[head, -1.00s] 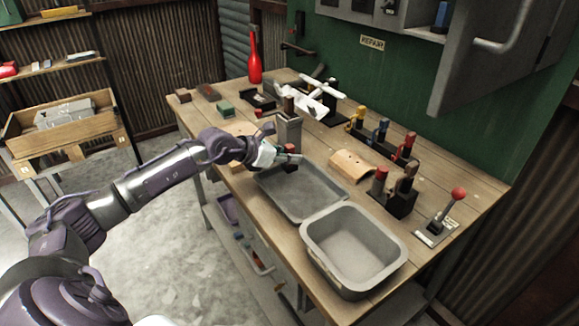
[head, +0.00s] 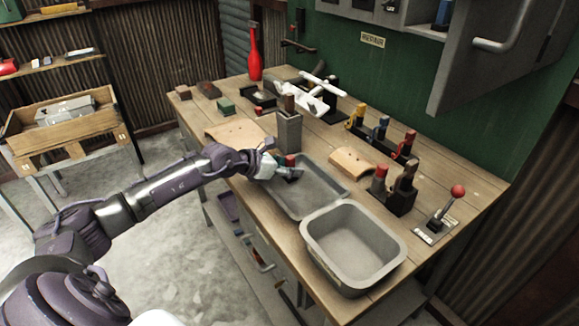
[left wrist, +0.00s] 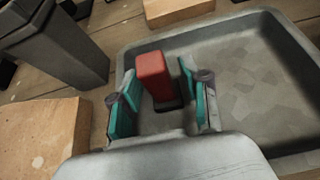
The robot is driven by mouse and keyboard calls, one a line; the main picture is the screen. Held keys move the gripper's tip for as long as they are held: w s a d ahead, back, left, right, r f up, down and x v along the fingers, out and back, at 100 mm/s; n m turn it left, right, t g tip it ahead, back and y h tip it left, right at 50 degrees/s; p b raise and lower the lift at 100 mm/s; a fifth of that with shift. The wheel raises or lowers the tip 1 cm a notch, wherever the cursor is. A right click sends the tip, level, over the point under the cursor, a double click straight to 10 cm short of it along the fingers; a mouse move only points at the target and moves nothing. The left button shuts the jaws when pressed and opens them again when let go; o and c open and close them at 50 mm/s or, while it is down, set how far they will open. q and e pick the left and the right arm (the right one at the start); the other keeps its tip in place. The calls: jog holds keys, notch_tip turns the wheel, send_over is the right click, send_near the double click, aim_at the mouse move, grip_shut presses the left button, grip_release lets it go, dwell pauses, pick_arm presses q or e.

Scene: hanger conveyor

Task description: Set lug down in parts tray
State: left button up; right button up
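The lug, a red block with a dark foot (left wrist: 154,78), stands inside the grey parts tray (left wrist: 270,75) near its rim. In the head view its red top (head: 290,160) shows just behind my left gripper (head: 292,174), over the left part of the shallow tray (head: 325,187). In the left wrist view my left gripper (left wrist: 160,98) is open, its teal-padded fingers on either side of the lug. A gap shows on the right; contact on the left side is unclear. My right gripper is not in view.
A grey upright holder (head: 288,132) stands close behind the tray. A deeper grey bin (head: 353,247) is in front of it. Curved tan blocks lie to the left (head: 237,132) and right (head: 352,162). A lever with a red knob (head: 458,191) stands at the right.

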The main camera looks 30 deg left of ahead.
pick_arm(q)
jog(key=shift+r, duration=0.1)
jog(key=shift+a+r, duration=0.1)
jog(key=shift+r, duration=0.1)
jog(key=v, duration=0.8)
jog(key=shift+s+a+f, duration=0.1)
jog(key=shift+s+f, duration=0.05)
jog(key=shift+f, duration=0.15)
jog(key=shift+s+r, duration=0.35)
jog(key=p+v, duration=0.3)
jog(key=p, duration=0.2)
jog(key=shift+r+p, duration=0.15)
jog(key=shift+p, duration=0.2)
